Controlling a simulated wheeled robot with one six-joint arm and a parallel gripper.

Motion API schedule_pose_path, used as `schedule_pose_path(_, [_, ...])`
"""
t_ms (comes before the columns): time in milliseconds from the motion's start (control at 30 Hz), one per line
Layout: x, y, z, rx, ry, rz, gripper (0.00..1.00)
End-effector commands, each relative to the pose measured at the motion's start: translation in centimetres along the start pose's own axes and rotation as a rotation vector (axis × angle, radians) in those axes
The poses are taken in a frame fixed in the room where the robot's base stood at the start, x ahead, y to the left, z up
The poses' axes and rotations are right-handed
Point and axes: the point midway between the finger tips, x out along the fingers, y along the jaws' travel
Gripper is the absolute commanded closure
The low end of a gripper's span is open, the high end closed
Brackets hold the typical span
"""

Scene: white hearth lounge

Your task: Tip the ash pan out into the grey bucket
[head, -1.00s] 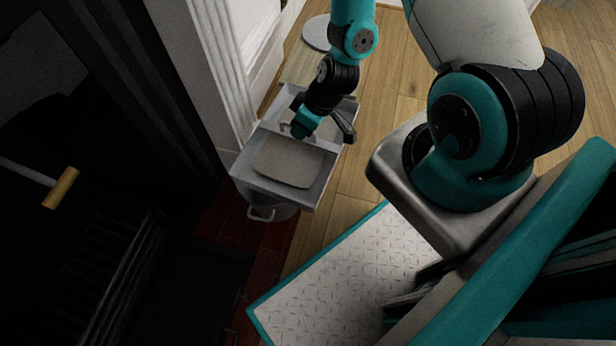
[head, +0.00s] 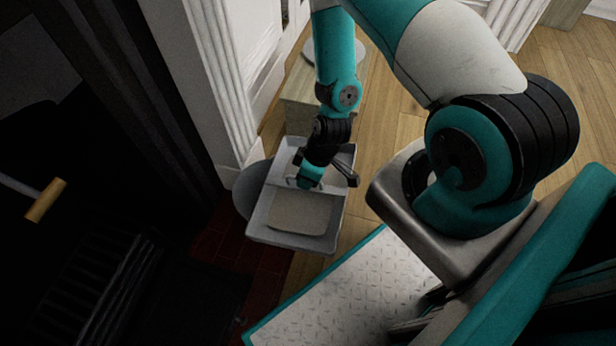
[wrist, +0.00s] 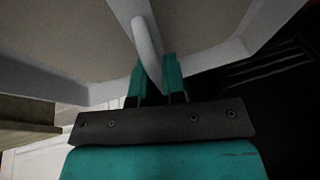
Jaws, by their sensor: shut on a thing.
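The ash pan (head: 335,222) is a pale grey, shallow, rectangular tray with a flat bed of grey-beige ash (head: 300,212) in it. It looks about level, with the ash inside. My gripper (head: 311,178) is shut on the pan's bar handle; in the wrist view my gripper (wrist: 156,82) has the handle (wrist: 147,45) between its two teal fingers. The grey bucket (head: 250,187) shows at the left of the pan in the head view. The pan hides much of the bucket, so I cannot tell how far they overlap in height.
A dark fireplace (head: 95,270) fills the left side, with a wooden-handled tool (head: 45,200) there. Red hearth tiles (head: 235,245) lie below the bucket. A white fluted surround (head: 215,75) and a wooden box (head: 300,110) stand behind. Wood floor on the right is open.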

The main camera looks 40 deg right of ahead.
Motion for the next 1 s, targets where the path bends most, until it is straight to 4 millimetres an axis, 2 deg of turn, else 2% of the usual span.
schedule_pose_path(267, [-1.1,-0.3,-0.9,0.014,-0.092,0.01,1.0])
schedule_pose_path(1000, [-2.4,-0.8,-3.9,0.07,-0.394,0.031,1.0])
